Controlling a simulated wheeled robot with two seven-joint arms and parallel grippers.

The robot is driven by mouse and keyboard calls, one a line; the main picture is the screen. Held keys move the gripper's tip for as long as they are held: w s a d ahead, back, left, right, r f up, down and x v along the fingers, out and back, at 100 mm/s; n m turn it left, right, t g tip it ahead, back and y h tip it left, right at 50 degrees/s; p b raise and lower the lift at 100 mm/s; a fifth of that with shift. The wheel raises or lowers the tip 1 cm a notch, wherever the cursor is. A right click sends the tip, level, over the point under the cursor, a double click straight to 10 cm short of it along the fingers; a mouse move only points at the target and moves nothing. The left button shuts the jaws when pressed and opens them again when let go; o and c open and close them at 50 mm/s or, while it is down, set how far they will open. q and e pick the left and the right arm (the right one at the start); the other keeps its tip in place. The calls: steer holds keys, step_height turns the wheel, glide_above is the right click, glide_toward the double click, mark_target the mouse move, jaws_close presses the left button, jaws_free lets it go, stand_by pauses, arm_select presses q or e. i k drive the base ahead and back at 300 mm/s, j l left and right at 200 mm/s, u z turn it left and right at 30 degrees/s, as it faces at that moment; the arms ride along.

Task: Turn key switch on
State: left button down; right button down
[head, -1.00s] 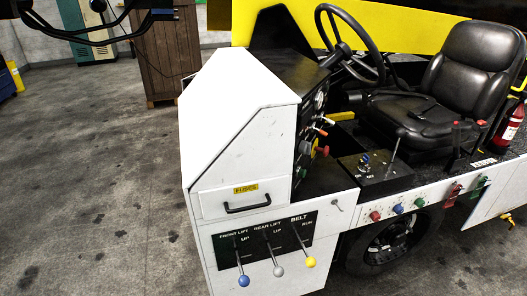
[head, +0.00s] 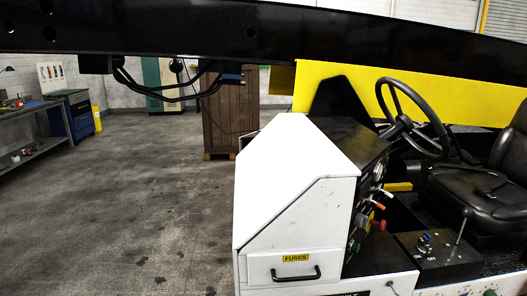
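A small black control box (head: 437,257) sits to the right of the white console, below the steering wheel. On its top is a small switch with a blue part (head: 425,240), beside lettering that seems to read ON and OFF. I cannot make out whether a key is in it or how it is turned. A thin upright lever (head: 461,226) stands on the same box. The dashboard (head: 371,190) carries gauges and several coloured knobs. Neither of my grippers is in view.
The white console (head: 294,190) with its FUSES drawer (head: 296,267) stands at centre. The steering wheel (head: 413,118) and black seat (head: 477,195) are to its right. A black beam (head: 250,38) crosses the top. Open floor (head: 130,200) lies left, with a workbench (head: 30,130) beyond.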

mark_target(424, 249)
steer(key=z, duration=1.35)
